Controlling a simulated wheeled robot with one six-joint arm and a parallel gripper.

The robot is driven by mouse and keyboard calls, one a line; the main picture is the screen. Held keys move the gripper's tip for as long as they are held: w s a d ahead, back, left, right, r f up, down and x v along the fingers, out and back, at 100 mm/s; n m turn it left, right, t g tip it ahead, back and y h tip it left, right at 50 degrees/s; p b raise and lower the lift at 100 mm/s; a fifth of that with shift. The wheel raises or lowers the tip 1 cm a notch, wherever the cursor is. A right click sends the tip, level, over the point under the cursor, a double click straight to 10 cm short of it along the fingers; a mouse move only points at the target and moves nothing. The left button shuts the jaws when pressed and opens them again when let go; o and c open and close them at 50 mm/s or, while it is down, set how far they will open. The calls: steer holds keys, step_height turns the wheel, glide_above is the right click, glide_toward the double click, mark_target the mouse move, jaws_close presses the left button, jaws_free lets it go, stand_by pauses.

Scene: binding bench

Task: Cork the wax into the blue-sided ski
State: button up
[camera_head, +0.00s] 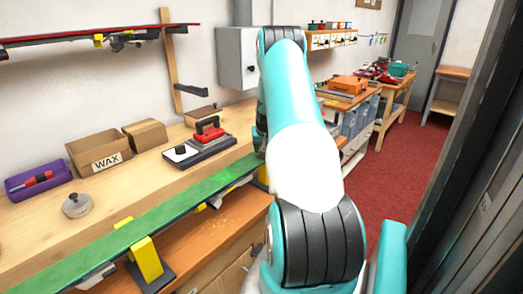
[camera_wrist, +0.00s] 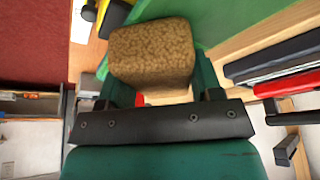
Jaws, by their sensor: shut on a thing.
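A long ski (camera_head: 150,225) with a green base lies base-up along the bench front, and its side colour is hard to make out. In the wrist view the green base (camera_wrist: 220,22) runs beyond my gripper. My gripper (camera_wrist: 157,82) is shut on a brown speckled cork block (camera_wrist: 152,52), one finger on each side. The cork overlaps the green base in the picture; whether it touches the base I cannot tell. In the head view my own arm hides the jaws and cork. No wax can be clearly made out on the base.
Yellow supports (camera_head: 147,258) hold the ski. Behind it are a wax iron (camera_head: 205,138), a WAX box (camera_head: 98,152), a purple tray (camera_head: 36,188) and a round grey object (camera_head: 76,205). A red-edged ski (camera_head: 95,36) hangs on the wall. Red floor (camera_head: 395,170) is open to the right.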

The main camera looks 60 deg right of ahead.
mark_target(217, 180)
steer(key=shift+s+d, duration=0.25)
steer(key=shift+d, duration=0.65)
steer(key=shift+s+d, duration=0.2)
steer(key=shift+d, duration=0.65)
steer(key=shift+w+a+f+b, duration=0.1)
steer(key=shift+w+a+b, duration=0.15)
steer(key=shift+a, duration=0.9)
steer(key=shift+w+a+f+b, duration=0.15)
steer(key=shift+w+a, duration=0.1)
steer(key=shift+a, duration=0.85)
steer(key=shift+w+a+r, duration=0.1)
steer(key=shift+w+a, duration=0.15)
steer(key=shift+a, duration=0.7)
steer(key=shift+w+a+r, duration=0.1)
steer(key=shift+w+a, duration=0.15)
steer(key=shift+a, duration=0.75)
steer(key=shift+w+a+r, duration=0.1)
steer(key=shift+w+a, duration=0.15)
steer(key=shift+a, duration=0.7)
steer(key=shift+w+a+f, duration=0.1)
steer(key=shift+w+a, duration=0.1)
steer(key=shift+a, duration=0.65)
steer(key=shift+w+a, duration=0.2)
steer(key=shift+a, duration=0.65)
